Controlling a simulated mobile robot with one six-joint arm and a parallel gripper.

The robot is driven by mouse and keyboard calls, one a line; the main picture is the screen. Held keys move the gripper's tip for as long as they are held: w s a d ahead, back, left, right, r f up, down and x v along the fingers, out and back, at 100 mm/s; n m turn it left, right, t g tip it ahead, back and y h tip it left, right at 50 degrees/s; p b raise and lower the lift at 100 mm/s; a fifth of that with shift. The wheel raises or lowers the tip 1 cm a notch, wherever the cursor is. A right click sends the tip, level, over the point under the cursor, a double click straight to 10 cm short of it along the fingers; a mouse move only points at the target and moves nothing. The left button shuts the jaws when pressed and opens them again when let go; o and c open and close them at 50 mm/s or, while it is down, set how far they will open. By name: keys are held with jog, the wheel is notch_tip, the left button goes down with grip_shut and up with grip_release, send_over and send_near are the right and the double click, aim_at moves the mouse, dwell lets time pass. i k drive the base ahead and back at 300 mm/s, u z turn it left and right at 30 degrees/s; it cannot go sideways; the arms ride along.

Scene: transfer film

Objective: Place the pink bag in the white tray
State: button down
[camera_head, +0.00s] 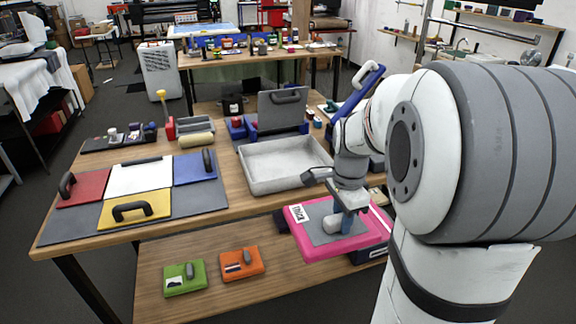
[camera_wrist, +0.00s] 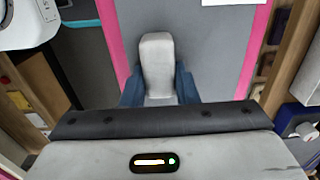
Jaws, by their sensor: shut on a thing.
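The pink bag (camera_head: 318,247) is a flat pink-edged case with a grey middle and a white label. My gripper (camera_head: 345,222) is shut on its handle. In the wrist view, the blue fingers (camera_wrist: 158,88) sit on both sides of the pale grey handle, with the bag's grey face (camera_wrist: 212,65) beyond. The bag is held roughly level near the table's front edge, above the lower shelf. The white tray (camera_head: 285,187) is an open, shallow, light grey box on the tabletop, behind and left of the bag. It looks empty.
Red (camera_head: 83,187), white (camera_head: 140,177), yellow (camera_head: 135,208) and blue (camera_head: 195,167) cases lie on a grey mat at left. An upright grey panel (camera_head: 282,110) stands behind the tray. Green (camera_head: 185,277) and orange (camera_head: 242,263) cases lie on the lower shelf.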

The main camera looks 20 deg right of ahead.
aim_at(286, 168)
jog(key=u, duration=0.05)
jog(key=i, duration=1.4)
